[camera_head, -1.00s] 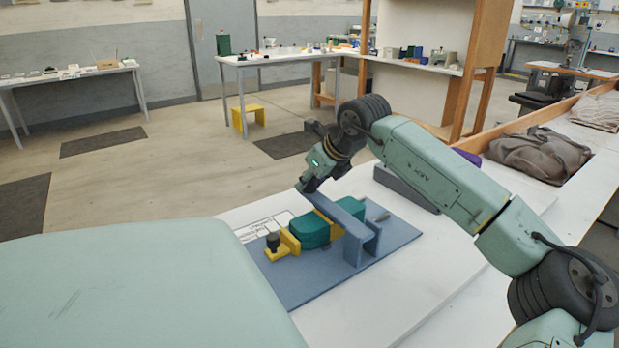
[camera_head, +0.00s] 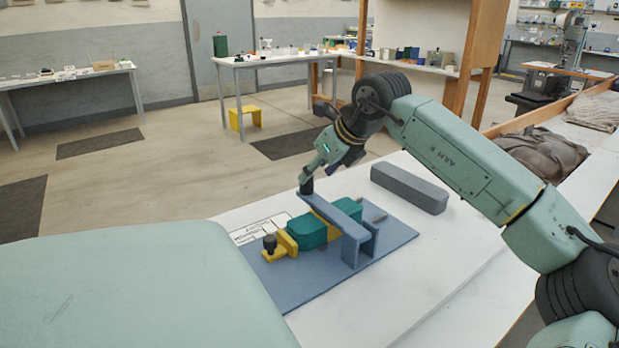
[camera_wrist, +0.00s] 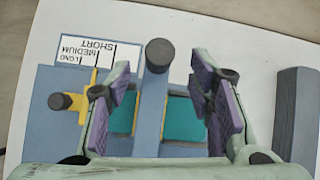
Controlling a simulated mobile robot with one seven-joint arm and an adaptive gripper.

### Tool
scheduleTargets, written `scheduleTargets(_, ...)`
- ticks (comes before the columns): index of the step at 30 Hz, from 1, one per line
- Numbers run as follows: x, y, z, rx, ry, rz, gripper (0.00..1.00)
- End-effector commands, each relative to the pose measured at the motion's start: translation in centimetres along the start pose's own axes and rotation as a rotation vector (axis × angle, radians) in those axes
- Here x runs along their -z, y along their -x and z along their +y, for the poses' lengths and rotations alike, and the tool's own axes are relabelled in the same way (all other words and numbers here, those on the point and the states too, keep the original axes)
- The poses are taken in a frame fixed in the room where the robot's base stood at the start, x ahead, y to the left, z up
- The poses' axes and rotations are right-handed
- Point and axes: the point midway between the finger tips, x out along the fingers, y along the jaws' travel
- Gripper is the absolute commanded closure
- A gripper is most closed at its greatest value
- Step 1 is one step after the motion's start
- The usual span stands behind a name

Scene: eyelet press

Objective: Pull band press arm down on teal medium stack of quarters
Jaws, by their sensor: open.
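The teal stack (camera_head: 307,232) lies on its side in a yellow holder (camera_head: 288,243) on the blue base plate; it also shows in the wrist view (camera_wrist: 185,121). The blue press arm (camera_head: 333,213) crosses above it from a blue post (camera_head: 360,248). Whether it touches the stack is unclear. A dark upright knob (camera_wrist: 159,55) stands on the arm's free end. My gripper (camera_head: 306,182) is open over that end. In the wrist view, the purple finger pads of my gripper (camera_wrist: 161,82) stand on both sides of the knob and bar, with gaps.
A dark knob (camera_head: 270,242) sits at the holder's left end. A label card (camera_wrist: 85,52) reads long, medium, short. A long grey block (camera_head: 409,188) lies behind and right of the plate (camera_head: 310,287). A brown bag (camera_head: 541,154) is farther right. The white table's front is clear.

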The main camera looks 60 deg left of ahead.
Motion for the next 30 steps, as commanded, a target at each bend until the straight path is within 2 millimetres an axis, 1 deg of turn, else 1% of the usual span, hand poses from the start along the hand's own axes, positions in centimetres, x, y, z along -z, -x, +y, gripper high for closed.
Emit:
scheduleTargets(1,0.0,1.2,-0.1,0.004,0.000,0.000,0.52)
scheduleTargets(3,0.0,2.6,-0.1,0.004,0.001,0.000,0.52)
scheduleTargets(6,0.0,4.2,-0.1,0.002,0.000,0.001,0.52)
scheduleTargets(10,0.0,5.5,-0.1,0.002,0.000,0.000,0.52)
scheduleTargets(15,0.0,6.0,0.0,0.000,0.001,0.001,0.52)
scheduleTargets(30,0.0,6.0,0.0,0.000,0.000,0.001,0.52)
